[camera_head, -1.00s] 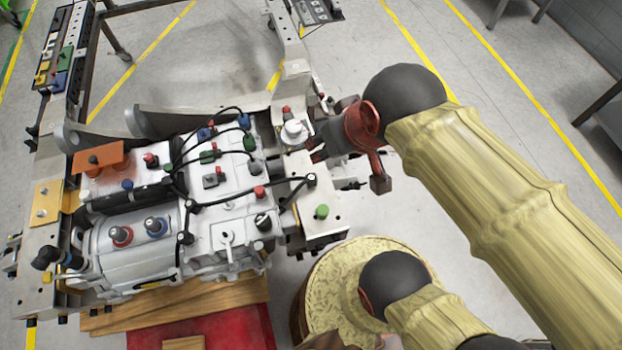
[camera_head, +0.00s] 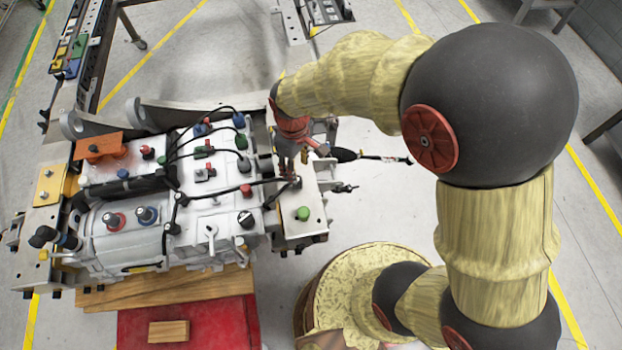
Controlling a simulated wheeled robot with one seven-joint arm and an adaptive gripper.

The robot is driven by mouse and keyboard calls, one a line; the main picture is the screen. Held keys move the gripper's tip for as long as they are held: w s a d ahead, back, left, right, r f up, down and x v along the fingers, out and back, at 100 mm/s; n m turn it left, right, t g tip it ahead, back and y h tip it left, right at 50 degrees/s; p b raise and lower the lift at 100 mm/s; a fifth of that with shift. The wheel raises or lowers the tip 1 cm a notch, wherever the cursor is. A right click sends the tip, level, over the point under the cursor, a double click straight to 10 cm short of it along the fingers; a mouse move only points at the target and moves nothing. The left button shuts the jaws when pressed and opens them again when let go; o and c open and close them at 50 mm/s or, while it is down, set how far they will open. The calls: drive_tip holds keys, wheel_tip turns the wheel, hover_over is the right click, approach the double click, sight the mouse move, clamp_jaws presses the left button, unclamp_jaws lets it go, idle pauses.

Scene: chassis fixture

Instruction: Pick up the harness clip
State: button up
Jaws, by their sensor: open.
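A black harness cable (camera_head: 240,188) runs across the pale metal housing to the plate at its right. A small dark fitting at the cable's right end (camera_head: 297,182) looks like the harness clip, though it is too small to be sure. My gripper (camera_head: 290,170) points down over this right end, its fingers open. The fingertips are close to the fitting and partly cover it. I cannot tell whether they touch it. Nothing is visibly held.
The housing (camera_head: 215,225) carries several knobs, plugs and thin black cables near my gripper. A wooden block (camera_head: 169,331) lies on a red surface (camera_head: 225,320). Open floor lies to the right.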

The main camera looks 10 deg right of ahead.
drive_tip(key=shift+a+f, duration=0.25)
drive_tip(key=shift+f, duration=0.25)
drive_tip(key=shift+d+f, duration=0.15)
drive_tip(key=shift+f, duration=0.7)
drive_tip(key=shift+f+b, duration=0.85)
drive_tip(key=shift+f, duration=1.8)
drive_tip(key=shift+c, duration=0.9)
drive_tip(key=c, duration=0.7)
drive_tip(key=shift+r, duration=0.1)
